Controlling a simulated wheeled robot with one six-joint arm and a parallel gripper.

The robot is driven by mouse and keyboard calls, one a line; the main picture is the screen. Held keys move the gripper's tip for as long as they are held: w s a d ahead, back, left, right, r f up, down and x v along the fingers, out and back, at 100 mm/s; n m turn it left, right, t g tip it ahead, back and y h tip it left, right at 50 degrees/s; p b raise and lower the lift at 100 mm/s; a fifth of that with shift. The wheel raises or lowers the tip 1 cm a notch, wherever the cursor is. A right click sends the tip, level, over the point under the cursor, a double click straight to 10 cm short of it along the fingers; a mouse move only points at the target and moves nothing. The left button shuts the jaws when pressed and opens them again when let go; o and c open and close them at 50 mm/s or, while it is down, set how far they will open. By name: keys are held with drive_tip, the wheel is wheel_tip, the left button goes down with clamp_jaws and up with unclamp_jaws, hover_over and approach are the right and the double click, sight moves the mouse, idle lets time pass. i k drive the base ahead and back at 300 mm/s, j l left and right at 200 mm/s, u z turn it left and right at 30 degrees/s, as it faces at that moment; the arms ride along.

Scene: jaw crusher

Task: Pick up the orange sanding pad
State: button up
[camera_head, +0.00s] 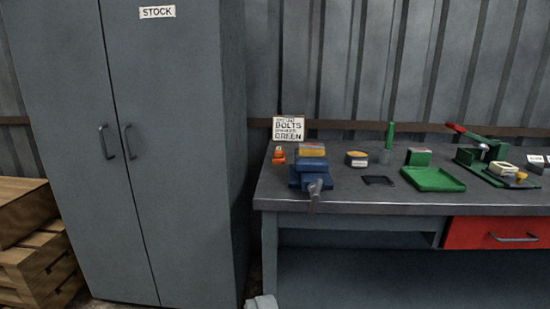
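Several small items on the grey workbench (330,200) show orange or yellow, and at this distance I cannot tell for sure which is the sanding pad. A block with an orange-yellow top (311,150) sits on or in the blue vise (309,176). A low pale piece with an orange-yellow top (357,158) stands right of the vise. A small orange item (278,155) stands left of it. A pale grey part (262,302) at the bottom edge may be the tip of my gripper. Its fingers do not show clearly, and it is far from the bench items.
A tall grey stock cabinet (175,120) stands left of the bench, with wooden crates (38,250) beside it. On the bench are a sign (288,129), a green tray (433,179), a dark flat frame (379,181) and a green lever press (483,150). A red drawer (495,233) is below.

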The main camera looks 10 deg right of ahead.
sight(278, 157)
drive_tip(key=i+l, duration=0.45)
drive_tip(key=i, duration=0.2)
drive_tip(key=i+l, duration=0.45)
drive_tip(key=i, duration=0.2)
drive_tip(key=i+l, duration=0.45)
drive_tip(key=i, duration=0.2)
drive_tip(key=j+u, duration=0.05)
